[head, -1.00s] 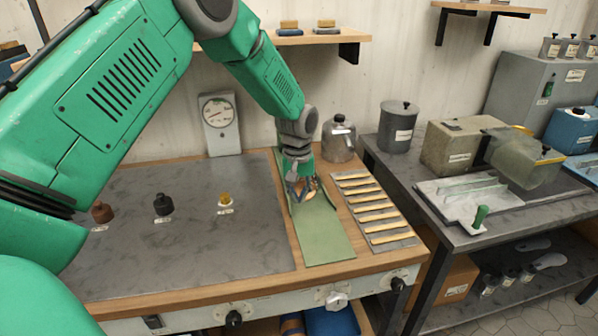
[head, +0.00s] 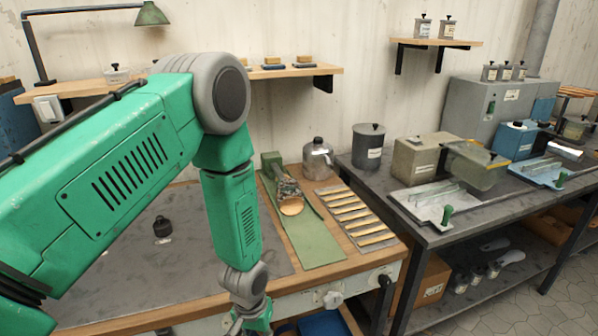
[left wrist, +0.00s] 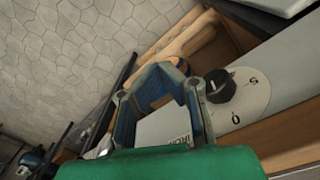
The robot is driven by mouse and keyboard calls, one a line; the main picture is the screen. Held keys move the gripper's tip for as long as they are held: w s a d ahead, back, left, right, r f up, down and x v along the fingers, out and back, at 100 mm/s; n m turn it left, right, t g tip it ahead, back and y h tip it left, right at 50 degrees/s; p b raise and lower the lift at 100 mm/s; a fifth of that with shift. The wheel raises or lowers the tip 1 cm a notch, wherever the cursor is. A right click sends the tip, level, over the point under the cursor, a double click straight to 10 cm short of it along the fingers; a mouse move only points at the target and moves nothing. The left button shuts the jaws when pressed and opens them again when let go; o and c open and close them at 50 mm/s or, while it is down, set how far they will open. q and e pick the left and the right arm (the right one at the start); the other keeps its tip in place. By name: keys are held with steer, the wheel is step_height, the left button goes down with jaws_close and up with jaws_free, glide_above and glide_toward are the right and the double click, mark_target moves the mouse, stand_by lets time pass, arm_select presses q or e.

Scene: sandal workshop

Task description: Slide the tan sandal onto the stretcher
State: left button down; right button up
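The tan sandal (head: 290,206), with a patterned upper and tan sole, lies at the far end of the green mat. Its far end is against or over a green block (head: 271,160), which seems to be the stretcher; I cannot tell how far it is on. My left gripper (left wrist: 166,76) is well away from it, low at the bench's front edge, and its tips are cut off in the head view. In the left wrist view its fingers look apart, with nothing held between them. My right gripper is in neither view.
A row of wooden strips (head: 352,215) lies right of the green mat (head: 315,242). A metal can (head: 318,158) stands behind it. A black-knobbed weight (head: 162,227) stands on the grey bench mat. A dial (left wrist: 240,95) is close beside the gripper.

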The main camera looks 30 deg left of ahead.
arm_select(q)
steer(key=s+d+f+m+b, duration=0.1)
steer(key=s+f+m+b, duration=0.1)
steer(key=s+f+b, duration=0.4)
steer(key=s+d+f+m+b, duration=0.1)
steer(key=s+f+b, duration=0.4)
steer(key=s, duration=0.7)
step_height(320, 180, down, 2)
steer(key=shift+d+f+m+y+b, duration=0.1)
steer(key=shift+d+m+y+b, duration=0.1)
steer(key=shift+m+y+b, duration=0.3)
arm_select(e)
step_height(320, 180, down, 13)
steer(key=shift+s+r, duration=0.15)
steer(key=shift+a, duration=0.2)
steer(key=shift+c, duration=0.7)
arm_select(q)
steer(key=shift+a+f, duration=0.1)
steer(key=shift+a, duration=0.1)
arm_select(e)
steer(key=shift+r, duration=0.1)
